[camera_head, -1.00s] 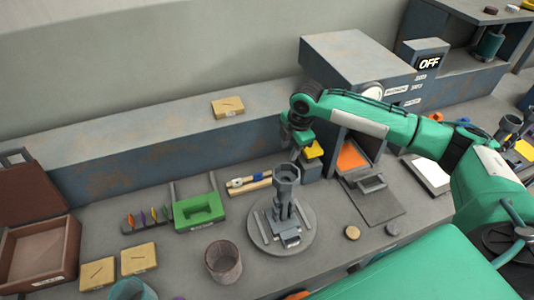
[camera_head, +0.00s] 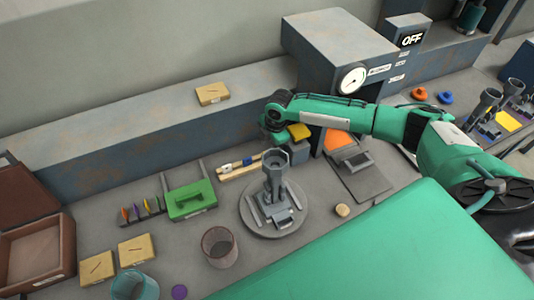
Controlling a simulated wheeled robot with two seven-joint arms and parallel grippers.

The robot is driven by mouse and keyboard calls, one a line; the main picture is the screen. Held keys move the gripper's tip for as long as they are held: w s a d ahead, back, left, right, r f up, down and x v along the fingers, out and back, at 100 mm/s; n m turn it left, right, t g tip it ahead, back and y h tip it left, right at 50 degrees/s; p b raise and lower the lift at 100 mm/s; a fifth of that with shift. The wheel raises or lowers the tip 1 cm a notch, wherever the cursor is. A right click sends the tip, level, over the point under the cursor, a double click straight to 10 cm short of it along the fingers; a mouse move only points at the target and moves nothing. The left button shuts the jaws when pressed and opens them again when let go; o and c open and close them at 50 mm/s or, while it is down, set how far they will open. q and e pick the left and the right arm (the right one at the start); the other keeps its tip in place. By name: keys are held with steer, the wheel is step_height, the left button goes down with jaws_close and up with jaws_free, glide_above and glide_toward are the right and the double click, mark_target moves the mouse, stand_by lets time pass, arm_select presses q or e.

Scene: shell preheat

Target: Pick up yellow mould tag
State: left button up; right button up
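A small bright yellow piece (camera_head: 299,132), which looks like the yellow tag, lies at the top of a grey block (camera_head: 302,150) beside the oven's opening. My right arm reaches in from the right, and my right gripper (camera_head: 273,138) points down just left of the yellow piece. Its fingers are small and dark here, so I cannot tell whether they are open or touch anything. My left gripper is not in view.
The grey oven (camera_head: 335,45) with a gauge stands behind my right arm. A round turntable (camera_head: 250,215) bears a grey funnel fixture. A green box (camera_head: 190,199), a rack of coloured tags (camera_head: 140,215) and a brown cup (camera_head: 219,247) stand to the left.

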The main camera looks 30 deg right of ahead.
steer(key=shift+w+a+f+p, duration=0.15)
steer(key=shift+f+p, duration=0.1)
steer(key=shift+f, duration=0.65)
steer(key=shift+w+d+f+p, duration=0.1)
steer(key=shift+w+f+p, duration=0.1)
steer(key=shift+f, duration=0.65)
steer(key=shift+s+r, duration=0.1)
jaws_close()
